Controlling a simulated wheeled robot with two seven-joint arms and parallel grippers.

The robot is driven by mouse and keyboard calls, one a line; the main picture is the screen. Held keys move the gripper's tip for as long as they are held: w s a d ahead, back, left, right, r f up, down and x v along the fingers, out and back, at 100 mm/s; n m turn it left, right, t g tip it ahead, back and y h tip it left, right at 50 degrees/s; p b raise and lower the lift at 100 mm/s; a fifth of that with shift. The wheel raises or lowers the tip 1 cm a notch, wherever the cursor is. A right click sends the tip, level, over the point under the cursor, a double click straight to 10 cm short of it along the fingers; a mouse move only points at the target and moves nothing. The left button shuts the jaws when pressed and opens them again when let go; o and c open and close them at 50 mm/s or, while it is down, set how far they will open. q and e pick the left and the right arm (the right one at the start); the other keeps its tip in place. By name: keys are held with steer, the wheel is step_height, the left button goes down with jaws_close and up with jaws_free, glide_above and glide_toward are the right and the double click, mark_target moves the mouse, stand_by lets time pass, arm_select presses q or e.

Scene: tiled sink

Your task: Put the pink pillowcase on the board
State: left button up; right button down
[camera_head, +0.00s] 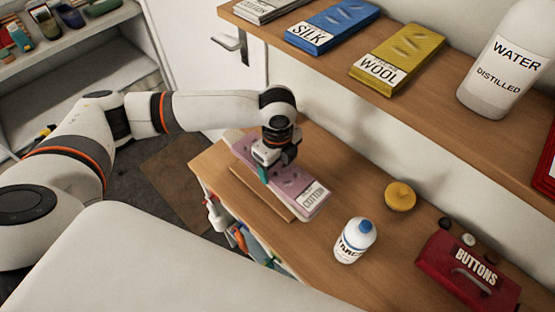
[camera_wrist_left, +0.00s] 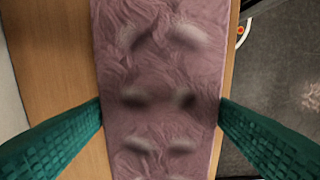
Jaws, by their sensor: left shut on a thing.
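I cannot tell whether the pillowcase touches the board. My left gripper (camera_head: 268,172) points down over the middle of the pillowcase and is shut on it. In the left wrist view the pillowcase (camera_wrist_left: 160,70) runs between the two green fingers, one at each long edge. My right gripper is not in view.
On the counter (camera_head: 335,285) stand a white bottle with a blue cap (camera_head: 354,241), a yellow round object (camera_head: 400,196) and a red BUTTONS box (camera_head: 468,272). The shelf above holds a blue SILK pack (camera_head: 332,24), a yellow WOOL pack (camera_head: 398,58) and a WATER bottle (camera_head: 508,62).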

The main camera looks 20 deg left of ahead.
mark_target(278, 167)
arm_select(q)
steer(key=o, duration=1.1)
steer(key=shift+f, duration=0.15)
steer(key=shift+c, duration=0.2)
step_height(278, 167, up, 12)
steer(key=b, duration=0.2)
steer(key=shift+b, duration=0.3)
